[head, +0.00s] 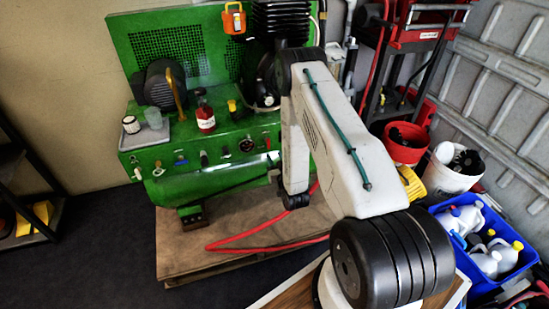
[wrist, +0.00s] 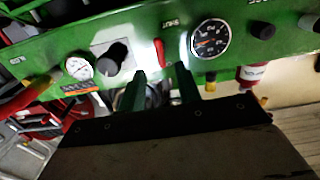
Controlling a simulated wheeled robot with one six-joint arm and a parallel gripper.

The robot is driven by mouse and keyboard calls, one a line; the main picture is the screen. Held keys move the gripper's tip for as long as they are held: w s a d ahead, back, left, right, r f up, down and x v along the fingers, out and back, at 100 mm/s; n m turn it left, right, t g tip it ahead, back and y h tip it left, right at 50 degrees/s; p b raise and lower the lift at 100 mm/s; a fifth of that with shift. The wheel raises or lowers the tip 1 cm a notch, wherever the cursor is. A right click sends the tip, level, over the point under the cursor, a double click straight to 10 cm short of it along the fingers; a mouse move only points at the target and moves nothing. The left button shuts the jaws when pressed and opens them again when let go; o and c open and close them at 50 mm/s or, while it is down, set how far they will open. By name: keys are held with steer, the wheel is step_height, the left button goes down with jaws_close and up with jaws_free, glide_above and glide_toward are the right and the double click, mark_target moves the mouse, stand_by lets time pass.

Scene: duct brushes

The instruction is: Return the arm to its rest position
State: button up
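My arm (head: 345,145) reaches up from the lower right, bends at the top and folds down in front of the green machine (head: 180,170). My gripper is not clearly seen in the head view, where the arm's lower end (head: 293,200) is dark and small. In the wrist view my gripper (wrist: 160,88) shows two dark green fingers standing apart, with no held object visible between them.
A red bottle (head: 205,118) and a tray with cups stand on the machine. A red hose (head: 255,243) crosses the wooden base. On the right are red and white buckets (head: 405,147) and a blue crate of jugs (head: 515,265). Dark floor (head: 90,250) at left is clear.

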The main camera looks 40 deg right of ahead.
steer(key=s+a+f+g+y, duration=0.15)
steer(key=s+f+g, duration=0.25)
steer(key=f+g, duration=0.45)
steer(key=s+a+r+n+g+y, duration=0.1)
steer(key=s+a+r+g, duration=0.1)
steer(key=s+a+r, duration=0.4)
steer(key=s+a+r+n+g+y, duration=0.1)
steer(key=s+a+r+g, duration=0.2)
steer(key=s+r, duration=1.3)
steer(key=s+a+r+n+g+y, duration=0.1)
steer(key=s+a+r, duration=0.8)
steer(key=r, duration=2)
steer(key=shift+s+g, duration=0.75)
steer(key=shift+s, duration=0.2)
